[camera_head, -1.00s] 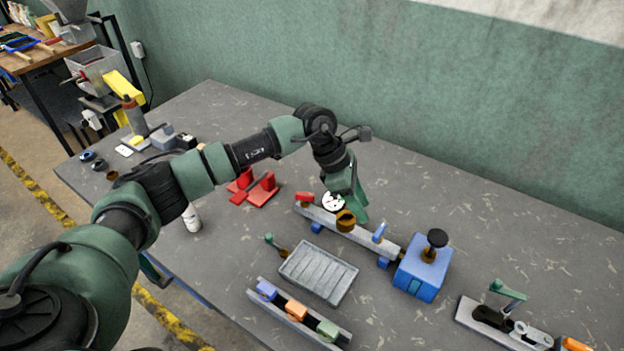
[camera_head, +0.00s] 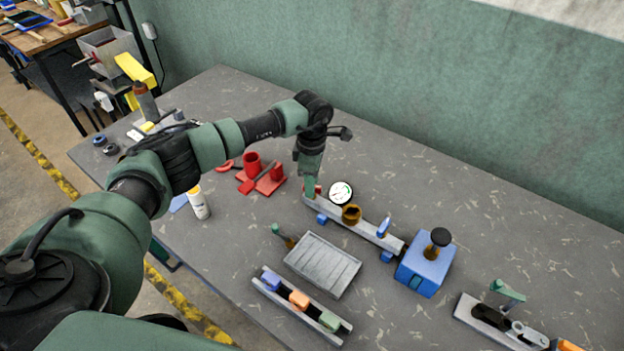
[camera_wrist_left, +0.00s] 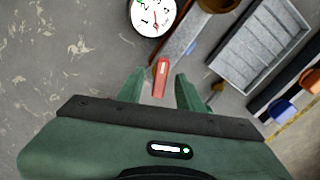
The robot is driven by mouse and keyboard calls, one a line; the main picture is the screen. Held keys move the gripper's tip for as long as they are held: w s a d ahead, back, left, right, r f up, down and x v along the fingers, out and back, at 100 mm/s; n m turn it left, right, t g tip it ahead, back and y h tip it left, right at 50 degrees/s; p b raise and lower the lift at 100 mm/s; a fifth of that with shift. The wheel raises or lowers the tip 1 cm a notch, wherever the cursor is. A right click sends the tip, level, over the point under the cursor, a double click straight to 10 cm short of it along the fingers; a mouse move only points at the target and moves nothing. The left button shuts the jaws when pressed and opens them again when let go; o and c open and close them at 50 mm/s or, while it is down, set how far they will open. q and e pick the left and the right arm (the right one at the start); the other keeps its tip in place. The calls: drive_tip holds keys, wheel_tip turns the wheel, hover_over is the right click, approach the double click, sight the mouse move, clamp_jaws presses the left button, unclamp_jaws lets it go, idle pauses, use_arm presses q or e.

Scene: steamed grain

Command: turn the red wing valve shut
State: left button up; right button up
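The red wing valve (camera_head: 318,189) sits at the left end of a grey pipe bar (camera_head: 350,227) on the table. My left gripper (camera_head: 310,190) is over that end, pointing down, and hides part of the valve. In the left wrist view the red wing (camera_wrist_left: 161,77) lies between the two green fingertips of the open left gripper (camera_wrist_left: 162,88), with a gap on each side. A round white gauge (camera_head: 340,193) stands beside the valve; it also shows in the left wrist view (camera_wrist_left: 152,15). My right gripper is not in view.
A grey ribbed tray (camera_head: 322,265) lies in front.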

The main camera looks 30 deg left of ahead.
use_arm(q)
clamp_jaws()
idle(0.3)
drive_tip(key=shift+f+n+b, duration=0.15)
drive_tip(key=shift+n+b, duration=0.65)
drive_tip(key=shift+n, duration=0.2)
drive_tip(key=n+b, duration=0.2)
drive_tip(key=n, duration=0.1)
drive_tip(key=shift+w+n, duration=0.1)
drive_tip(key=shift+n, duration=0.2)
drive_tip(key=n+b, duration=0.1)
drive_tip(key=n, duration=0.2)
drive_tip(key=shift+r+n+b, duration=0.2)
drive_tip(key=shift+n+b, duration=0.55)
drive_tip(key=shift+n, duration=1.35)
unclamp_jaws()
